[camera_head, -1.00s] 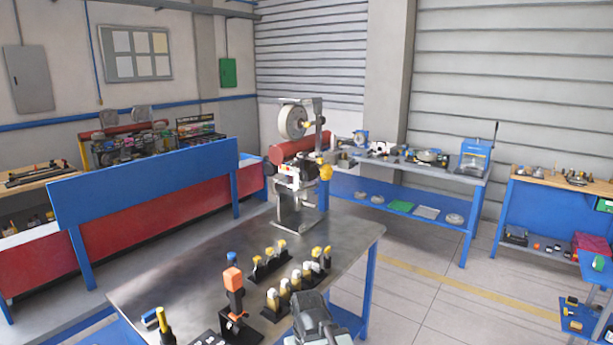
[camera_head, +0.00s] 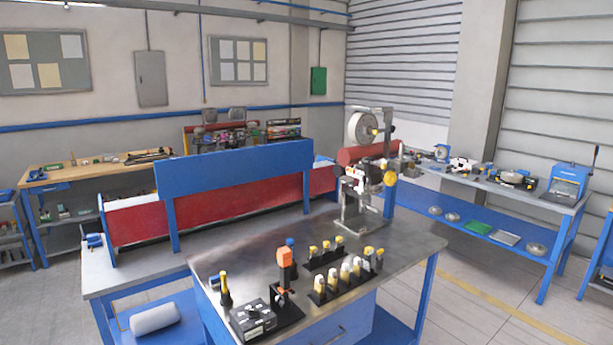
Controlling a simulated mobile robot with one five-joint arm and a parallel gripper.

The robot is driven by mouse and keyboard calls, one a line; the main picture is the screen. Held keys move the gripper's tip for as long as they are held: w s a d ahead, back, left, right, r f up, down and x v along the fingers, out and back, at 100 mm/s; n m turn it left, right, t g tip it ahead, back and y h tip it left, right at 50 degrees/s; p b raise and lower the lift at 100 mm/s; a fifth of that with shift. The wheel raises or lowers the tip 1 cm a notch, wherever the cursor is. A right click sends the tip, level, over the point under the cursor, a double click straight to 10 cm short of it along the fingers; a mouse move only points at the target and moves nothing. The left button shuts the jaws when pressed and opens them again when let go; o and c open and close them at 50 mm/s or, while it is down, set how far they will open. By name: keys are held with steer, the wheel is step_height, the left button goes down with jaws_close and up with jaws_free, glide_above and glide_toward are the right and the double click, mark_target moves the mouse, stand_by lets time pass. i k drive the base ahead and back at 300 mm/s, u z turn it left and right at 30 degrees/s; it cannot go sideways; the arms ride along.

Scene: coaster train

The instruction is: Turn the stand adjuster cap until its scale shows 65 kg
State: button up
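A small black stand (camera_head: 285,310) on the metal workbench (camera_head: 400,240) holds an upright tool with an orange top (camera_head: 284,258). A blue-topped piece (camera_head: 291,243) stands just behind it. A machine with a metal column (camera_head: 357,210) at the bench's back carries a yellow knob (camera_head: 390,178). I cannot tell for certain which of these is the adjuster cap. No scale or kg marking is readable at this distance. My gripper is not in view.
Two rows of yellow- and white-topped pieces (camera_head: 346,272) stand beside the orange-topped tool. A black box (camera_head: 253,320) and a yellow-handled tool (camera_head: 224,290) stand to its left. A blue and red barrier (camera_head: 235,185) lies behind. Open floor (camera_head: 460,310) is on the right.

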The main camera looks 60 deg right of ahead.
mark_target(390, 178)
steer(key=u, duration=0.2)
steer(key=k, duration=1.1)
steer(key=z, duration=1.55)
steer(key=i, duration=0.6)
